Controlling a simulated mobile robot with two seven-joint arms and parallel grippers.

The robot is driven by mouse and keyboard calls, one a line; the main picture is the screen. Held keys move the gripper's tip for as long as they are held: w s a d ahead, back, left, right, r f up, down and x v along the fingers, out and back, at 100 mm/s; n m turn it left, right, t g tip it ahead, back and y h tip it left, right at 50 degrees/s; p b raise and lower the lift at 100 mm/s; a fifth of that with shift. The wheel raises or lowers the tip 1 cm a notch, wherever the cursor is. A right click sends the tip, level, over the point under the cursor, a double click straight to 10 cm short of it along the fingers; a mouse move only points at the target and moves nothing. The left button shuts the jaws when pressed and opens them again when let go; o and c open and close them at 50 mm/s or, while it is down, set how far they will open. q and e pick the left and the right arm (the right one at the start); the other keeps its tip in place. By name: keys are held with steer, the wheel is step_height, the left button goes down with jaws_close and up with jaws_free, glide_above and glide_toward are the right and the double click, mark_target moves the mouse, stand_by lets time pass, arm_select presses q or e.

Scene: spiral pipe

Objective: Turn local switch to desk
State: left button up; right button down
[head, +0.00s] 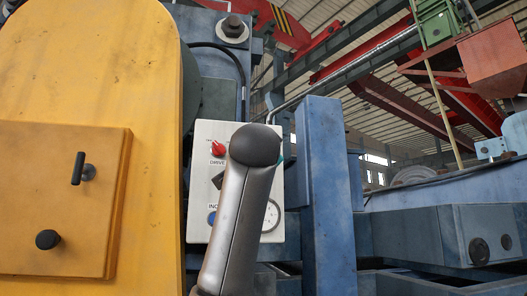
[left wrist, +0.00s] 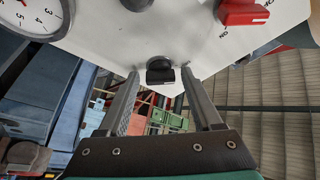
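A white control panel (head: 201,180) stands in the middle of the head view, partly hidden by my arm. It carries a red knob (head: 218,149) near the word DRIVE and a dark part (head: 218,179) below, mostly covered. In the left wrist view the panel (left wrist: 110,38) fills the top. A black switch knob (left wrist: 160,74) sits near its edge; I cannot read a label saying local or desk. My left gripper (left wrist: 160,82) is open, with one finger on each side of this knob and gaps showing. The red knob (left wrist: 243,13) is at upper right. My right gripper is out of view.
A round gauge (head: 271,215) is on the panel; it also shows in the left wrist view (left wrist: 32,14). A large yellow housing (head: 90,85) stands left of the panel. A blue post (head: 323,190) stands close on the right.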

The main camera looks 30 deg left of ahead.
arm_select(q)
steer(key=shift+o, duration=0.4)
steer(key=b+v, duration=0.5)
steer(key=v, duration=1)
steer(key=shift+d+b, duration=0.2)
steer(key=shift+b, duration=0.2)
